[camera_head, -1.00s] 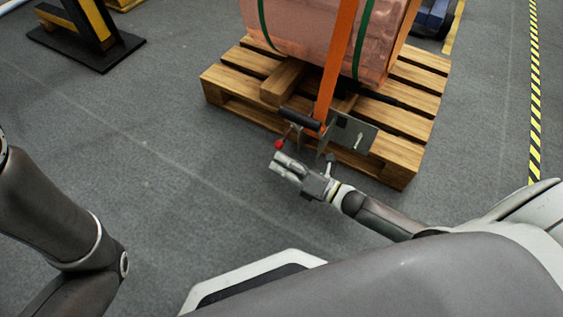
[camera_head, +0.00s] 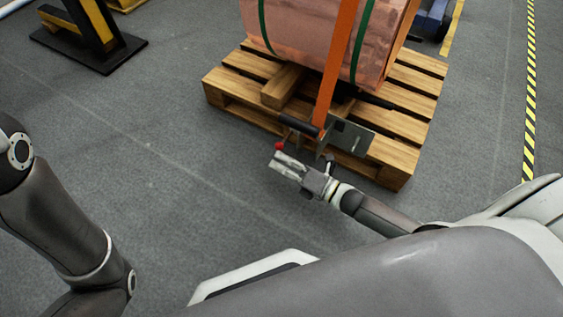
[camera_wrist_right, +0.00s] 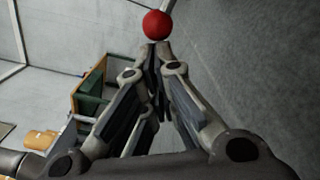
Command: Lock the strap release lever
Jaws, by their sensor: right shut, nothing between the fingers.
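The strap tensioner (camera_head: 350,138) is a grey metal plate with a black roller, at the near edge of the pallet. An orange strap (camera_head: 335,70) runs down to it from the copper roll. The release lever shows as a red ball knob (camera_head: 279,146) at the tensioner's left; it also shows large in the right wrist view (camera_wrist_right: 157,25). My right gripper (camera_head: 273,164) is shut and empty, its fingertips just below the knob in the head view. In the wrist view the tips reach the knob's lower edge; I cannot tell whether they touch. My left gripper is out of view.
The copper foil roll (camera_head: 300,38) with green bands lies on a wooden pallet (camera_head: 395,160). A black and yellow stand (camera_head: 90,40) is at upper left. Yellow-black floor tape (camera_head: 530,90) runs down the right. The grey floor left of the pallet is clear.

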